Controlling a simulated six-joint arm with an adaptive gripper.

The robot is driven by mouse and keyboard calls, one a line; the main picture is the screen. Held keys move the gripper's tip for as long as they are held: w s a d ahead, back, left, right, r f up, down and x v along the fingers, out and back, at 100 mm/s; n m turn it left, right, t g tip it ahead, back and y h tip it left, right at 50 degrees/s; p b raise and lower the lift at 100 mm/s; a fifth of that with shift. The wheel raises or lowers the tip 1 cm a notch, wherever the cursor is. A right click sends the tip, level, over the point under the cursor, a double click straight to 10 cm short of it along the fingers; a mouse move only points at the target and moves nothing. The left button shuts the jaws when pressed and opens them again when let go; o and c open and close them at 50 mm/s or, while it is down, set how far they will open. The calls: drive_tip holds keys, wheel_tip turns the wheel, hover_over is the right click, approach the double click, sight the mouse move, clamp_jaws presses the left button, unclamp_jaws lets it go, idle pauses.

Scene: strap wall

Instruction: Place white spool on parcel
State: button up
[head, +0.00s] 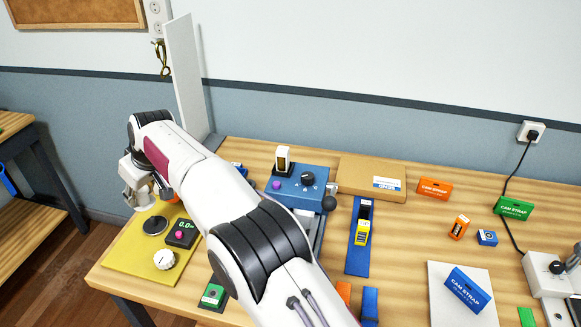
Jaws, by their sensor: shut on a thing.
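My gripper (141,200) is at the left, over the back left of the yellow board. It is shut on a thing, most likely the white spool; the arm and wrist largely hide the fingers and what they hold. The parcel, a flat brown cardboard box (362,172) with a white and blue label, lies at the back of the bench, right of the blue control box. My gripper is well left of the parcel, and the parcel's top looks bare.
The yellow board (121,259) carries a black disc, a readout and a white knob-like piece (164,260). The blue control box (298,186) stands left of the parcel. Orange (434,188) and green (514,208) boxes are to its right. A tall white panel (186,80) rises behind my arm.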

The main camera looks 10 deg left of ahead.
drive_tip(key=w+d+r+m+t, duration=0.1)
drive_tip(key=w+d+r+m, duration=0.15)
drive_tip(key=w+d, duration=1.05)
drive_tip(key=m+t+h, duration=0.3)
drive_tip(key=m+h, duration=0.2)
drive_tip(key=m, duration=0.5)
hover_over(379, 182)
drive_tip(key=s, duration=0.3)
drive_tip(key=f, duration=0.1)
drive_tip(key=shift+w+d+f+n, duration=0.2)
drive_tip(key=shift+w+d+n, duration=0.05)
drive_tip(key=shift+d, duration=0.1)
drive_tip(key=shift+f, duration=0.1)
drive_tip(key=shift+f, duration=2.4)
drive_tip(key=shift+f, duration=0.1)
drive_tip(key=shift+f, duration=2.4)
